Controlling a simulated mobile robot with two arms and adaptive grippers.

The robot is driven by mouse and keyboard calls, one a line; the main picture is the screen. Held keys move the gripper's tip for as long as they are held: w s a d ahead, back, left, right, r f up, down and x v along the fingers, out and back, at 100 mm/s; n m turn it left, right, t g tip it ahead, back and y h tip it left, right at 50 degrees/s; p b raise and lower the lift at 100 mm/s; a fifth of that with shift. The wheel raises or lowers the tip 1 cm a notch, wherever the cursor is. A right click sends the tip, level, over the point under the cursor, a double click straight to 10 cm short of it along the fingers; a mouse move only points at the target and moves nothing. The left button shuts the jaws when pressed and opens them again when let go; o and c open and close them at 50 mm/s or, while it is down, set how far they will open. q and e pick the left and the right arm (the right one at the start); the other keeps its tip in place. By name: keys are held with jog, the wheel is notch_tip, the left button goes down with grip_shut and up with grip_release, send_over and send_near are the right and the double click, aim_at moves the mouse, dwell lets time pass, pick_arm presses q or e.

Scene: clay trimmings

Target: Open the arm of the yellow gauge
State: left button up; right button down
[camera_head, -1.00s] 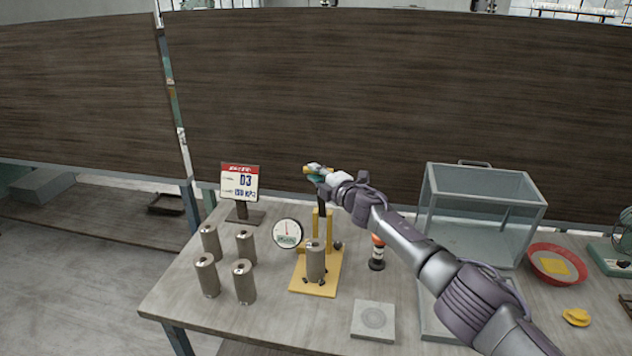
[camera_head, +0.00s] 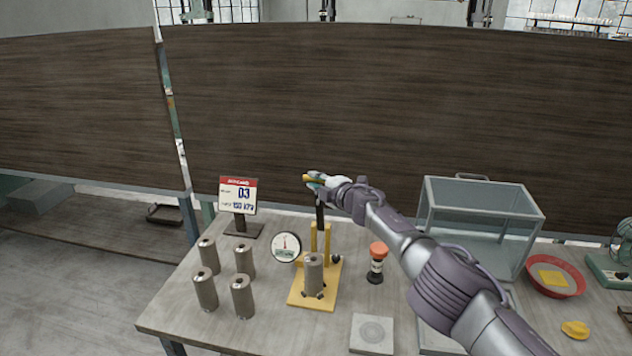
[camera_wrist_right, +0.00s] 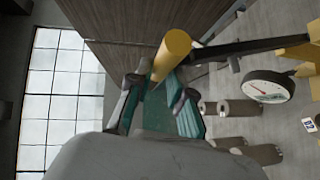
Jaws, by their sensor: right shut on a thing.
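The yellow gauge stands on the table with a flat yellow base (camera_head: 297,300), a yellow post and a round white dial (camera_head: 286,247). A grey clay cylinder (camera_head: 313,275) stands upright on its base. Its black arm (camera_head: 320,213) points up above the post, with a yellow handle (camera_head: 312,178) at the top. My right gripper (camera_head: 318,181) is shut on this handle. In the right wrist view the handle (camera_wrist_right: 173,48) lies between the teal fingers, with the black arm (camera_wrist_right: 240,47) running right from it. My left gripper is not in view.
Several grey cylinders (camera_head: 205,290) and a sign (camera_head: 238,195) stand left of the gauge. An orange-topped bottle (camera_head: 377,262) stands to its right, beneath my forearm. A glass case (camera_head: 480,225), a square plate (camera_head: 372,333) and a red bowl (camera_head: 560,289) are further right.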

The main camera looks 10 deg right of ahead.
jog(key=shift+d+f, duration=0.25)
jog(key=shift+f, duration=0.3)
jog(key=c, duration=1.1)
grip_release()
jog(key=shift+o, duration=0.2)
jog(key=shift+w+f, duration=0.15)
jog(key=shift+w, duration=0.15)
jog(key=shift+s+d+r, duration=0.1)
jog(key=shift+r, duration=0.3)
jog(key=shift+s+d, duration=0.35)
jog(key=shift+s, duration=0.05)
jog(key=v, duration=1)
jog(key=shift+s+a+f, duration=0.15)
jog(key=shift+s+f, duration=0.05)
jog(key=shift+s, duration=0.3)
